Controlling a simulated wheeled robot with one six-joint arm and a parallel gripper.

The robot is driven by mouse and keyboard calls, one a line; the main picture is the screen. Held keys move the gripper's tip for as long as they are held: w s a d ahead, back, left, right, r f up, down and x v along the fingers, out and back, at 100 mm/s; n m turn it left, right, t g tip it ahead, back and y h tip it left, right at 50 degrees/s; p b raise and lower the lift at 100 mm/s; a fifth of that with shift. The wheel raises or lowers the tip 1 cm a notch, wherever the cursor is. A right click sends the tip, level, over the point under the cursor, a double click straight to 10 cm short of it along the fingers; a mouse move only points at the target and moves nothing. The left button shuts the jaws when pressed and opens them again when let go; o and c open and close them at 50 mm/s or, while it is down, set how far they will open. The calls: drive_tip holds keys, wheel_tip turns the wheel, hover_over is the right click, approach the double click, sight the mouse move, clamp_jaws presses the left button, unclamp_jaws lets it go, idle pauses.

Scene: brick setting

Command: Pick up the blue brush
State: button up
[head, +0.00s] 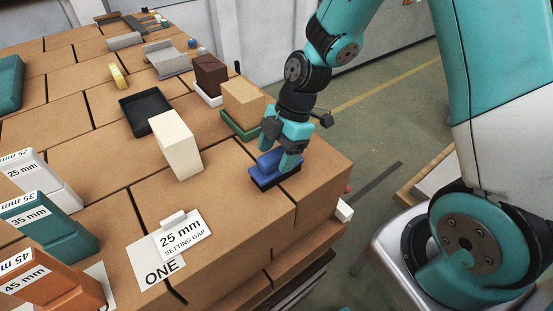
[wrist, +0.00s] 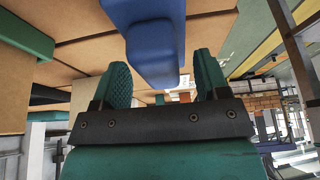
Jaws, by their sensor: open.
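The blue brush (head: 274,168) lies on the brown block surface near its right edge, with a dark underside and a raised blue grip. In the head view my gripper (head: 281,158) is right at the brush, its fingers coming down around the grip. In the wrist view the blue brush (wrist: 152,45) fills the top middle. My gripper (wrist: 160,85) shows two green textured fingers, apart, with the brush's grip in line between them. Gaps show beside the grip, and I cannot tell that either finger touches it.
A tan brick on a green tray (head: 240,127) stands just behind the brush. A cream brick (head: 175,145) stands to its left, and a "25 mm setting gap" card (head: 181,236) lies nearer. A black tray (head: 146,110) is farther back. The surface drops off at right.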

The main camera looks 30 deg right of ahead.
sight(276, 153)
drive_tip(key=shift+a+f, duration=0.15)
drive_tip(key=shift+f, duration=0.15)
drive_tip(key=c, duration=0.7)
drive_tip(key=shift+r, duration=0.1)
drive_tip(key=shift+c, duration=0.2)
wheel_tip(276, 153, up, 20)
drive_tip(key=b, duration=0.3)
drive_tip(key=c, duration=0.5)
